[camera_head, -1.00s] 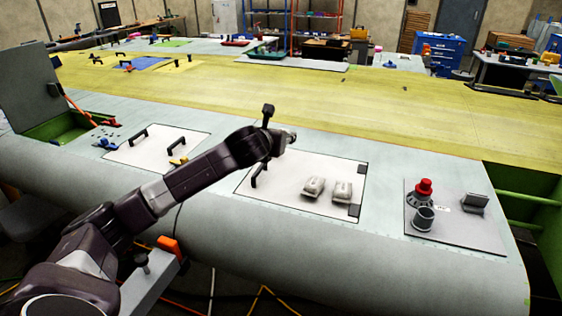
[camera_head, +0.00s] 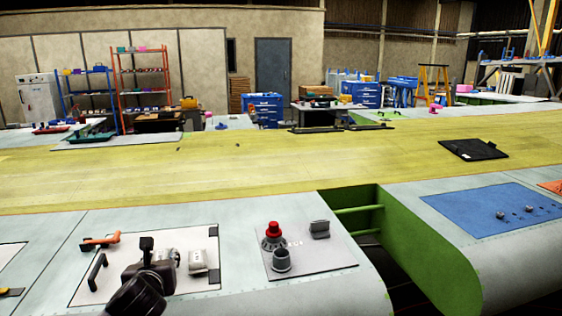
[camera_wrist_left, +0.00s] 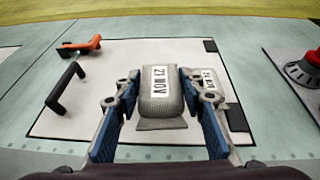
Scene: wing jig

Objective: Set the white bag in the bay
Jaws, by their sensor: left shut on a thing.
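A pale bag with a "21 NOV" label (camera_wrist_left: 160,92) stands between the blue-padded fingers of my left gripper (camera_wrist_left: 160,112). The gripper is shut on it, over the white panel. In the head view my left gripper (camera_head: 150,268) largely hides this bag. A second pale bag (camera_head: 204,260) stands just right of it; in the left wrist view this bag (camera_wrist_left: 222,98) is partly behind the right finger. I cannot tell whether the held bag is clear of the panel. An open green-walled bay (camera_head: 352,208) lies to the right. My right gripper is not in view.
A grey plate (camera_head: 325,262) with a red-topped fitting (camera_head: 273,240) lies between the white panel (camera_head: 205,237) and the bay. A black handle (camera_head: 97,271) and an orange tool (camera_head: 100,241) are left of my gripper. Green pipes (camera_head: 357,209) cross the bay.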

